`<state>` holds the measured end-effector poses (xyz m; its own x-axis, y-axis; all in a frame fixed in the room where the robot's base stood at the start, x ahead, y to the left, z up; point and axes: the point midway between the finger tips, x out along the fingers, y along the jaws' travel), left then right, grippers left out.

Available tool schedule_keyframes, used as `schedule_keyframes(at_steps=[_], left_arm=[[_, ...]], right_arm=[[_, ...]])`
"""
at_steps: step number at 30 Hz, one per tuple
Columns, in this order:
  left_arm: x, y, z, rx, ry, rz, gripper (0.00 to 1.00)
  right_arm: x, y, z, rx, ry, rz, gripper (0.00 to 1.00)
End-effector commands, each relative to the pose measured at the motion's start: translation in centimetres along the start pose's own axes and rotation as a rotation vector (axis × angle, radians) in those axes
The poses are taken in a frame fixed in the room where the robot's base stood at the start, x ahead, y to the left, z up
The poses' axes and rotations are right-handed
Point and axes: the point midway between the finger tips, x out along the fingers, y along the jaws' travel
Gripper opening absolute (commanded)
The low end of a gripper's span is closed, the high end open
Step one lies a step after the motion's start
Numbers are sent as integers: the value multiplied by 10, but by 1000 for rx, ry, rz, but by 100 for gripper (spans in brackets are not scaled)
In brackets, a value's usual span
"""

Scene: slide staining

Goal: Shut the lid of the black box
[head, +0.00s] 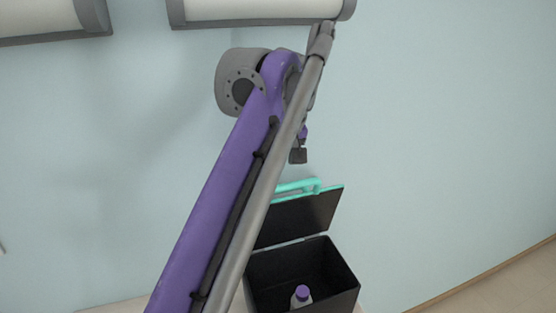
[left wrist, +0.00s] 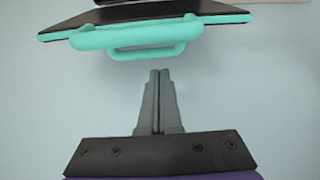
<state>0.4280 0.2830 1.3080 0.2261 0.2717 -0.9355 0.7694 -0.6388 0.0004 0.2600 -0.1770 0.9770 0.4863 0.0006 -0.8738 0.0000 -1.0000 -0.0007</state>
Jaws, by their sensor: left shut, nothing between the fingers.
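The black box (head: 334,291) stands at the bottom of the head view with its top open. Its lid (head: 309,212) is raised, tilted up at the back edge, with a teal handle (head: 304,187) along its upper edge. My left gripper (left wrist: 160,74) is shut and empty in the left wrist view. Its fingers point toward the teal handle (left wrist: 135,42) and the dark lid (left wrist: 140,14), with a gap between. In the head view my left arm crosses in front of the box's left part, and the gripper shows small and dark above the lid. My right gripper is not seen.
A bottle with a purple cap (head: 302,293) stands inside the box. A pale blue wall (head: 450,120) fills the background. Grey-and-white fixtures (head: 260,10) hang at the top. Open space lies to the right of the box.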

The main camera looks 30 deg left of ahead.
Motion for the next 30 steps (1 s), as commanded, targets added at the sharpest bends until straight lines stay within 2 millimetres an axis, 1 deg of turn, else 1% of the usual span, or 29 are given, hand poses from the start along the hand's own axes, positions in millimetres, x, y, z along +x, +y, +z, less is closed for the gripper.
schedule_keyframes(at_steps=[1,3,6,9,13,23,30], left_arm=[[11,0,0,-1,-1,-1,0],[22,0,0,-2,0,0,0],[34,0,0,-1,0,0,0],[42,0,0,-1,0,1,0],[46,0,0,-1,0,1,0],[45,0,0,0,2,1,0],[42,2,6,1,46,2,0]], right_arm=[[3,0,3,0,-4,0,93],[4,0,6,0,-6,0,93],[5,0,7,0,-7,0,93],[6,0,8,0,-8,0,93],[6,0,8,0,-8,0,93],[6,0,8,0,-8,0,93],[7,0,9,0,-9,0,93]])
